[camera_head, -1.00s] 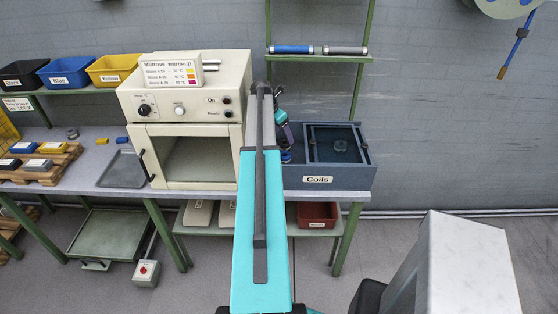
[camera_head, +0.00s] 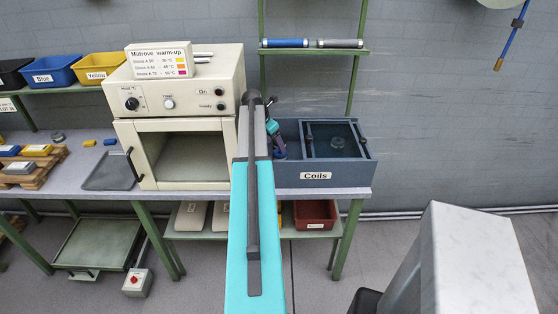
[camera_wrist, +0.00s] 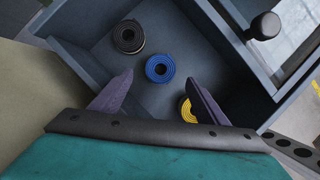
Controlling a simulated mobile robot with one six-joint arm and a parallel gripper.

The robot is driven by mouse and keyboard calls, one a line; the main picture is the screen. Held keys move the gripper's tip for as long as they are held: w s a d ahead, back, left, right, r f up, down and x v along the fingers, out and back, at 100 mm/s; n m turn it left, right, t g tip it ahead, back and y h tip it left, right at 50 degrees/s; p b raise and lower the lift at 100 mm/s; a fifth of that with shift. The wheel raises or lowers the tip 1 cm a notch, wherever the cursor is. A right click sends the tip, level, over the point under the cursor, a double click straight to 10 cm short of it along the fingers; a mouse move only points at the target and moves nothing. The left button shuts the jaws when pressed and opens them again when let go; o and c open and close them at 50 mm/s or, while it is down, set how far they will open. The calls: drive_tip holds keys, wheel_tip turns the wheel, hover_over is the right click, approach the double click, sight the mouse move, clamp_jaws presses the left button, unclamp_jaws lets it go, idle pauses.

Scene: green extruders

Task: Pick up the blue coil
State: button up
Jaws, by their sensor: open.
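The blue coil (camera_wrist: 160,68) lies flat on the floor of the grey-blue Coils box, as the wrist view shows. My gripper (camera_wrist: 158,84) is open, its two purple fingers apart on either side below the blue coil in the picture. The fingers do not touch it. A black coil (camera_wrist: 128,37) lies up and left of it, and a yellow coil (camera_wrist: 187,110) is partly hidden behind the right finger. In the head view the Coils box (camera_head: 345,176) stands on the bench, and my gripper (camera_head: 279,147) is at its left end, mostly hidden by my arm.
The box walls (camera_wrist: 207,30) rise close around the coils. A dark knob (camera_wrist: 265,26) stands up at the upper right. In the head view a cream oven (camera_head: 180,120) is left of my arm, and a shelf (camera_head: 315,50) with blue and grey rolls is above the box.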

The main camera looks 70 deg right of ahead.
drive_tip(key=shift+f, duration=0.1)
idle(0.3)
drive_tip(key=shift+p+x, duration=0.4)
drive_tip(key=shift+x, duration=0.7)
drive_tip(key=shift+p+x, duration=1.25)
drive_tip(key=shift+x, duration=1.35)
drive_tip(key=shift+a, duration=0.1)
drive_tip(key=c, duration=1.2)
wheel_tip(320, 180, up, 10)
drive_tip(key=b, duration=0.3)
